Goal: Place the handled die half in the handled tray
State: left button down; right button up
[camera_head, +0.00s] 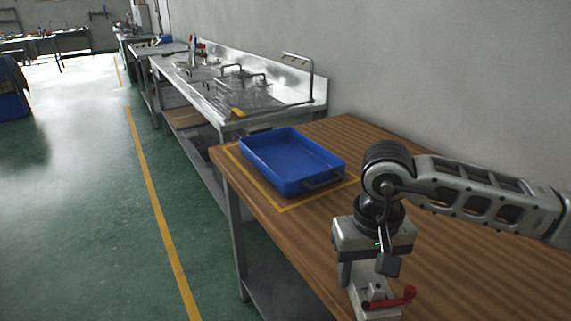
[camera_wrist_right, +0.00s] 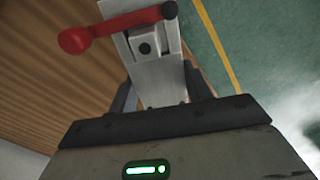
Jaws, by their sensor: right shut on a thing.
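The handled die half (camera_head: 366,303) is a pale metal block with a red-knobbed crank handle. My right gripper (camera_head: 366,278) is shut on it, at the near front edge of the wooden table. In the right wrist view the die half (camera_wrist_right: 150,62) sits between the fingers of the gripper (camera_wrist_right: 155,100), with the red handle across its far end. I cannot tell whether the block touches the table. The handled tray (camera_head: 290,180) is blue, empty and has a handle on its near side. It stands farther back and left of the gripper. My left gripper is not in view.
The wooden table (camera_head: 470,275) has a yellow tape outline (camera_head: 300,203) around the tray. A metal sink bench (camera_head: 240,98) with racks and a tap stands beyond the table. A wall runs along the right. Bare table lies between the gripper and the tray.

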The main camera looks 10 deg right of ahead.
aim_at(278, 161)
jog(key=u, duration=1)
jog(key=i, duration=1)
jog(key=z, duration=0.05)
